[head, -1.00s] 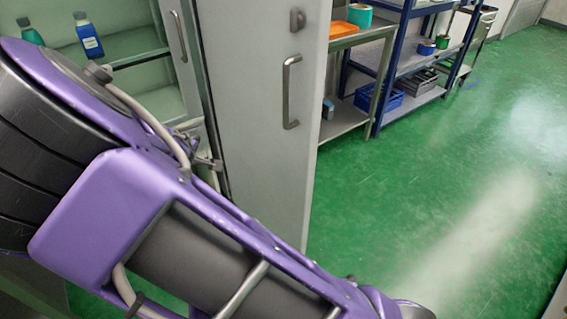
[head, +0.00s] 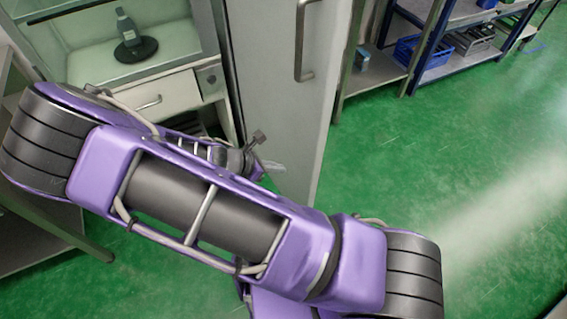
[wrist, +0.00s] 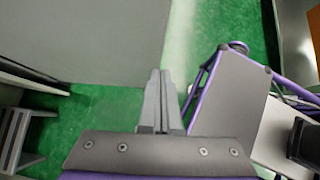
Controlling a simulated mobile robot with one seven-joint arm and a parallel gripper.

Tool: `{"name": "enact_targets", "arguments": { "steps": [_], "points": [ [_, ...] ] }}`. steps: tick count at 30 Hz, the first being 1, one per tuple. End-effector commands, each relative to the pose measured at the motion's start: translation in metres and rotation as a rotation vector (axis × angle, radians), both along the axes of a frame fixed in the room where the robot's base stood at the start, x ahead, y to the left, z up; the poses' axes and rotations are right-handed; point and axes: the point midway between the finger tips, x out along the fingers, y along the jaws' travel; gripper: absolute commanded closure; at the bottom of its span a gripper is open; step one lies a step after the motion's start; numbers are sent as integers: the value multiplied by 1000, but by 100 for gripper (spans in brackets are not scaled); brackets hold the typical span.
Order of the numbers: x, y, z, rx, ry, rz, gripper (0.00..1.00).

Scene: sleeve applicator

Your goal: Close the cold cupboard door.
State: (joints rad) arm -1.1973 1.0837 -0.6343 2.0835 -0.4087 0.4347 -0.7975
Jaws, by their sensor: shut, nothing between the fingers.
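The cold cupboard door (head: 275,75) stands open in the head view, a tall pale grey panel with a vertical metal handle (head: 305,40). The lit cupboard interior (head: 90,55) shows to its left, with a small bottle on a black round base (head: 128,38). In the wrist view my gripper (wrist: 159,75) is shut and empty. Its fingertips overlap the right edge of a large grey panel (wrist: 80,40), which looks like the door; I cannot tell whether they touch it. In the head view my purple arm crosses in front of the door's lower part, and the fingers are not clearly seen there.
A white drawer front with a handle (head: 150,102) is below the cupboard interior. A metal side table (head: 375,70) and a blue shelf rack with a blue crate (head: 425,50) stand right of the door. The green floor (head: 470,140) there is open.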

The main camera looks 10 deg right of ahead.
Motion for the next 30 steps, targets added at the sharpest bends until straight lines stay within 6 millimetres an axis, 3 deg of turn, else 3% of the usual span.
{"name": "enact_targets", "arguments": {
  "steps": [11, 18, 30],
  "points": [
    [22, -54, -59, 0, -2, -5, 100],
    [34, -82, -56, 3, -4, -6, 100],
    [37, -88, -55, 3, -4, -3, 100]
  ]
}}
